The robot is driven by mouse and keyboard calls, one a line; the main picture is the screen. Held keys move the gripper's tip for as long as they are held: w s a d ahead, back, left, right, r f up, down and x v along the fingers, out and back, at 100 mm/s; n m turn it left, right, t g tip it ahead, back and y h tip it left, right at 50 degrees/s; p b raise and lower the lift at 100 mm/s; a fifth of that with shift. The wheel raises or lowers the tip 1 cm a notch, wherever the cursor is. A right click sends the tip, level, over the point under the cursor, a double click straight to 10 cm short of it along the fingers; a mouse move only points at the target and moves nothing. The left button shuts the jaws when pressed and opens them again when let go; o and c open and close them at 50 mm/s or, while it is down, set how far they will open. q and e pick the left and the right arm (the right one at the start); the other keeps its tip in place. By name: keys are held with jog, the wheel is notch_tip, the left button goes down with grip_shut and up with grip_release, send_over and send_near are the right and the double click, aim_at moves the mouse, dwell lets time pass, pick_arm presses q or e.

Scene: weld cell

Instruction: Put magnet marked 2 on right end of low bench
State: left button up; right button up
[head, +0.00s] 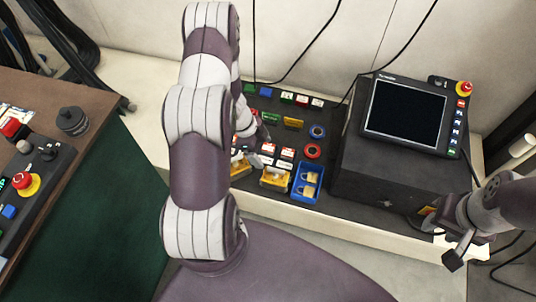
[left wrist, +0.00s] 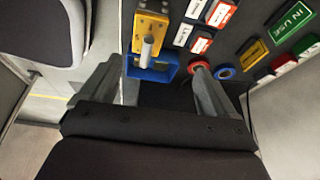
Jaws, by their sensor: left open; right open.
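The low pale bench (head: 345,226) runs along the wall under a dark mat; its right end lies near my right gripper (head: 462,252). Two yellow blocks (head: 275,178) sit on the mat's front edge and may be magnets; no number 2 is legible. My left gripper (head: 257,131) is open over the mat, mostly hidden behind my arm in the head view. In the left wrist view its open fingers (left wrist: 155,88) have nothing held between them. A yellow piece with a grey cylinder (left wrist: 151,30) shows beyond them. My right gripper is open and empty.
A blue tray with yellow padlocks (head: 308,183), red ring (head: 312,151), blue ring (head: 318,131) and several small labelled blocks crowd the mat. A dark box (head: 385,180) carrying a screen (head: 405,112) stands to the right. A brown-topped bench (head: 95,100) stands left.

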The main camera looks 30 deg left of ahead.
pick_arm(q)
notch_tip(320, 180, up, 16)
jog(key=w+d+n+t+y, duration=0.2)
jog(key=n+y, duration=0.3)
jog(key=n, duration=0.3)
jog(key=s+d+r+n+g+h, duration=0.1)
jog(key=s+d+r+n+g, duration=0.1)
jog(key=s+d+r+n, duration=0.65)
notch_tip(320, 180, up, 24)
jog(key=s+m+p, duration=0.2)
jog(key=p, duration=2.3)
jog(key=shift+s+d+r, duration=0.15)
jog(key=shift+s, duration=0.2)
